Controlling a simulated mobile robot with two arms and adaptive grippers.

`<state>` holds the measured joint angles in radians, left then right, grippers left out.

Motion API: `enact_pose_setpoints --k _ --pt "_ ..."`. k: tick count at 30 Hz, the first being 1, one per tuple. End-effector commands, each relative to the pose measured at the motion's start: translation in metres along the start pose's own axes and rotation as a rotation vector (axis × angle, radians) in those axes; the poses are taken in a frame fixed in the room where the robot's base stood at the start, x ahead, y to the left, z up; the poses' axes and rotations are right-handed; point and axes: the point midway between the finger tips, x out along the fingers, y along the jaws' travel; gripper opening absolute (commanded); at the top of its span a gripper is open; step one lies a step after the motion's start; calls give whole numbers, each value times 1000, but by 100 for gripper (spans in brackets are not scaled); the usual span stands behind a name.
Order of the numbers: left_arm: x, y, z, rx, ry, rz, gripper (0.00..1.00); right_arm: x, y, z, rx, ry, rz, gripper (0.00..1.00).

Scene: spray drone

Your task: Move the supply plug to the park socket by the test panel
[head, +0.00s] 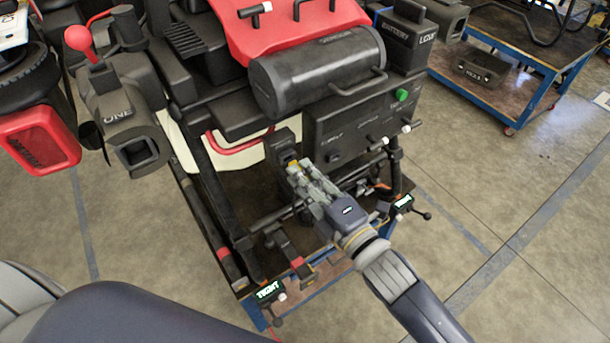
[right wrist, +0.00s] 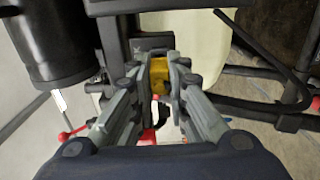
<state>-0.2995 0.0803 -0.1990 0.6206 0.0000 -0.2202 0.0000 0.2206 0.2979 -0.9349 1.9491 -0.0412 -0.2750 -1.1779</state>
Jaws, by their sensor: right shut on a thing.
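My right gripper (head: 295,168) is shut on the supply plug, whose yellow part (head: 293,162) shows between the fingertips. The plug also shows in the right wrist view as a yellow piece (right wrist: 158,72) between the fingers. The gripper is at a black socket block (head: 282,142), left of the dark test panel (head: 350,128) with a green button. I cannot tell whether this block is the park socket, or whether the plug is seated in it or just in front. The fingers hide most of the plug. My left gripper is not in view.
A blue cart (head: 540,85) stands at the upper right. The floor at right is clear.

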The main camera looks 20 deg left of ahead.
Motion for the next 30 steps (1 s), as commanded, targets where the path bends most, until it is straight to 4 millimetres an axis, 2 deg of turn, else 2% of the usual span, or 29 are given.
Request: enact_pose_setpoints --k 14,30 --pt "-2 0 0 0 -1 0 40 1 0 0 0 0 0 0" --pt "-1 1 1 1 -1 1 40 14 0 0 0 0 1 0"
